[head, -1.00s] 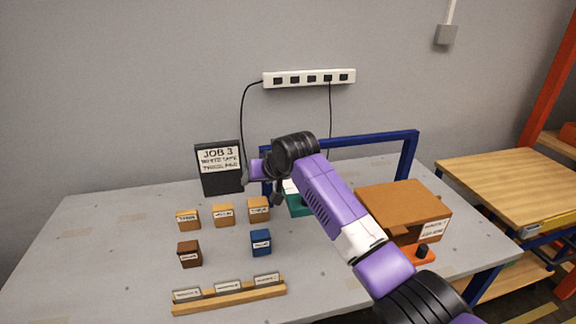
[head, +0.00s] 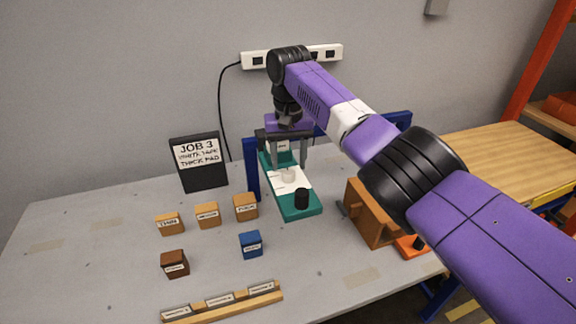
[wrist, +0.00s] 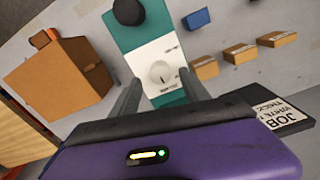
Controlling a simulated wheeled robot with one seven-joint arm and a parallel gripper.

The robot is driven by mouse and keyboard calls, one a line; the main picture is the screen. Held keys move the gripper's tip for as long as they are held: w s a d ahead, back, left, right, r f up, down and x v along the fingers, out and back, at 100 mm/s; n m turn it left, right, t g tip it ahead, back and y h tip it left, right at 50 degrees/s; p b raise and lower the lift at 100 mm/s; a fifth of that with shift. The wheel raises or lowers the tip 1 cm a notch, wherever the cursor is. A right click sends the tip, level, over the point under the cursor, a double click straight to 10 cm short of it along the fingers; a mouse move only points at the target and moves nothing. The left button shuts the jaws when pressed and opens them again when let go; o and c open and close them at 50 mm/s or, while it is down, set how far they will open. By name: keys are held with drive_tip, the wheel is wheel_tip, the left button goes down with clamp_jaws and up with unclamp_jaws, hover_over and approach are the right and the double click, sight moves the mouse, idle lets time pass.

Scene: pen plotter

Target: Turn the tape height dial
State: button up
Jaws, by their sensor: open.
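The tape height dial is a small pale round knob (head: 288,176) on the white plate of a green device (head: 312,209). In the wrist view the dial (wrist: 160,72) shows a dark pointer mark, with small printed labels beside it that are too blurred to read. A black knob (head: 301,199) stands at the near end of the green device. My gripper (head: 289,167) points down over the device with its fingers apart. In the wrist view the dial appears between and beyond the open fingers, and the gripper holds nothing.
The job sign (head: 199,162) stands at the back left. Several small labelled blocks (head: 207,214) and a wooden card rack (head: 222,302) lie to the left. A brown box (head: 371,217) and an orange piece with a black knob (head: 411,246) are at the right. A blue frame (head: 251,168) stands behind.

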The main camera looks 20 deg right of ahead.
sight(289, 173)
drive_tip(key=shift+f, duration=1.45)
drive_tip(key=shift+c, duration=0.4)
clamp_jaws()
drive_tip(key=n, duration=0.5)
drive_tip(key=shift+a+p, duration=0.1)
drive_tip(key=shift+p, duration=0.3)
drive_tip(key=n, duration=0.6)
drive_tip(key=shift+n, duration=0.3)
